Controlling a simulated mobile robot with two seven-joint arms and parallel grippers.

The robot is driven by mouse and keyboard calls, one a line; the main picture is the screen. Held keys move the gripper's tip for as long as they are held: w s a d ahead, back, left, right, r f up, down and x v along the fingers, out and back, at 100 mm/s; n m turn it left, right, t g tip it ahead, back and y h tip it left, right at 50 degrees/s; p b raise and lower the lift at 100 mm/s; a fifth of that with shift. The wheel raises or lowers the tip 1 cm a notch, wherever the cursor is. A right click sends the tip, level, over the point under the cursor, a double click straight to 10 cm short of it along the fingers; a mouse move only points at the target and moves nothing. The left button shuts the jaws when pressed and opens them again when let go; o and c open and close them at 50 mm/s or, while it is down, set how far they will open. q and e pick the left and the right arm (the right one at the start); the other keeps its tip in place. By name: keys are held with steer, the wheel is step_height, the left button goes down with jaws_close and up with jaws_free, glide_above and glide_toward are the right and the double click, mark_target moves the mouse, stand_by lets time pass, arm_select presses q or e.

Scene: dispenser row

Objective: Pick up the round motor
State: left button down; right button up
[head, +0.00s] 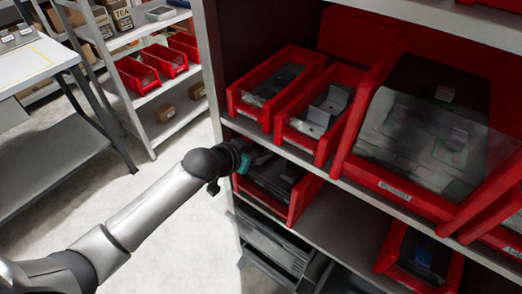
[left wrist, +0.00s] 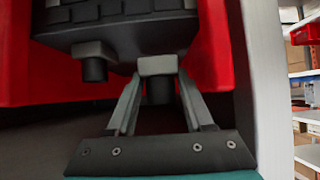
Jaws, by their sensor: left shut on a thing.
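My left gripper (head: 243,163) reaches to the left end of a red bin on the middle shelf. In the left wrist view its two grey fingers (left wrist: 158,72) close in on a dark round stub (left wrist: 158,92). The stub sits under a dark grey, blocky part (left wrist: 120,35) with a ribbed upper edge. A second short stub (left wrist: 93,66) shows left of the fingers. I cannot tell whether this dark part is the round motor. In the head view the gripper's fingertips and what they hold are hidden. My right gripper is not in view.
The red bin (head: 303,200) holds dark parts, close beneath the upper shelf board. More red bins (head: 345,140) stand above, with a large labelled one at right. Free shelf room (head: 340,225) lies right of the gripper. A pale shelf upright (left wrist: 262,90) stands close by.

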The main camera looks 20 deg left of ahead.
arm_select(q)
steer(key=s+a+p, duration=0.1)
steer(key=s+a, duration=0.1)
steer(key=s, duration=0.5)
steer(key=s+a, duration=0.3)
steer(key=s, duration=0.5)
steer(key=shift+s+a+p, duration=0.3)
steer(key=shift+p, duration=0.1)
